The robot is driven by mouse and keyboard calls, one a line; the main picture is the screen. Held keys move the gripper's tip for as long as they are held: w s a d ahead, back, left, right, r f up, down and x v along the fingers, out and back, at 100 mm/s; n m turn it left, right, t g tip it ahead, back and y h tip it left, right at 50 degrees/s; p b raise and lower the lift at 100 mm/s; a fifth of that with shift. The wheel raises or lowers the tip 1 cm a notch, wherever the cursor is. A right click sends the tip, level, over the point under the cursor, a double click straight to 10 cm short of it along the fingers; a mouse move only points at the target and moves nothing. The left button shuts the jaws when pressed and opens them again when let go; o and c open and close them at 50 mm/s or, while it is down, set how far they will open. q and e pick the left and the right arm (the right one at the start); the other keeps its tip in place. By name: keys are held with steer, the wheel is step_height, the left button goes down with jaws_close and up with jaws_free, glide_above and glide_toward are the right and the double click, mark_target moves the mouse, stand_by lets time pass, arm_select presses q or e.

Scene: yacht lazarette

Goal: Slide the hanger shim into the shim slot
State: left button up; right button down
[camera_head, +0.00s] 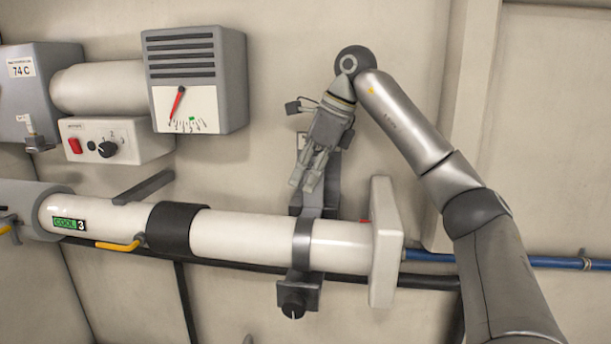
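My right gripper (306,184) is in front of the dark hanger bracket (331,190), with its fingers pointing down and slightly left. The two fingers are close together. I cannot tell whether they hold anything. The bracket runs down behind the white pipe (245,230), and a dark strap (302,243) passes around the pipe. A dark foot with a round knob (293,305) shows below the pipe. I cannot make out the hanger shim or the shim slot; the gripper covers part of the bracket. My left gripper is not in view.
A white flange plate (386,240) stands at the pipe's right end, near my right forearm. A gauge box (195,80) and a switch box with a knob (115,140) are on the wall at upper left. A yellow lever (118,246) and a blue hose (560,262) run low.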

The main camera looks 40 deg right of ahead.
steer(key=shift+f+b, duration=0.85)
steer(key=shift+f, duration=0.65)
steer(key=c, duration=1.6)
jaws_free()
steer(key=shift+s+a+r, duration=0.1)
steer(key=shift+o, duration=0.2)
steer(key=v, duration=1.2)
